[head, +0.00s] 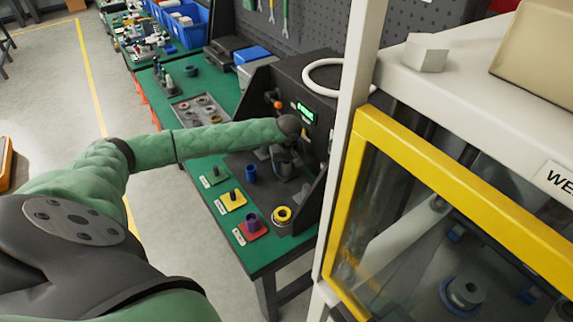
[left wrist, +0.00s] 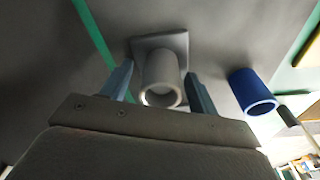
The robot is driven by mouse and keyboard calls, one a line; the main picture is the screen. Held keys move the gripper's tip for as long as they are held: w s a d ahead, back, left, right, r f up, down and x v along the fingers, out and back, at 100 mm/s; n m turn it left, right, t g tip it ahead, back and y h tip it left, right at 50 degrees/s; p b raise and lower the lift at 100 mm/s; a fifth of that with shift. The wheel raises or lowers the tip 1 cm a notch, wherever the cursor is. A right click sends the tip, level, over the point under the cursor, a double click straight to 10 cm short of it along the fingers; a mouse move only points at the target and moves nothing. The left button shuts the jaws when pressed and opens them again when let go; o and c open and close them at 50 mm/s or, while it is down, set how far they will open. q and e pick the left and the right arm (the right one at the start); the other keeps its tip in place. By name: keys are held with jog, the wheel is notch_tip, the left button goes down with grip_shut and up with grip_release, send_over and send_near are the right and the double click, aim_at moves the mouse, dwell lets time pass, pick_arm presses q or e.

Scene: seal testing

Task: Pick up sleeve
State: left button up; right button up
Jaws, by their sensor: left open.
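In the left wrist view a grey hollow sleeve (left wrist: 160,80) stands on a square grey base (left wrist: 150,44). My left gripper (left wrist: 160,70) is open, with one finger on each side of the sleeve; I cannot tell whether either finger touches it. In the head view my left gripper (head: 284,158) is at the black test fixture (head: 262,95), partly hidden by my own wrist, and the grey sleeve is hard to make out there. A blue sleeve (left wrist: 252,90) stands apart to the right in the left wrist view; it also shows in the head view (head: 251,172). My right gripper is not in view.
A purple sleeve (head: 252,222) stands on a red pad, near a yellow pad (head: 241,203) with a dark peg. A yellow-topped ring part (head: 282,215) sits by the bench's front edge. A yellow-framed glass cabinet (head: 350,180) stands close on the right.

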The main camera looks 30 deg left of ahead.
pick_arm(q)
jog(key=shift+f, duration=0.1)
jog(key=c, duration=1.3)
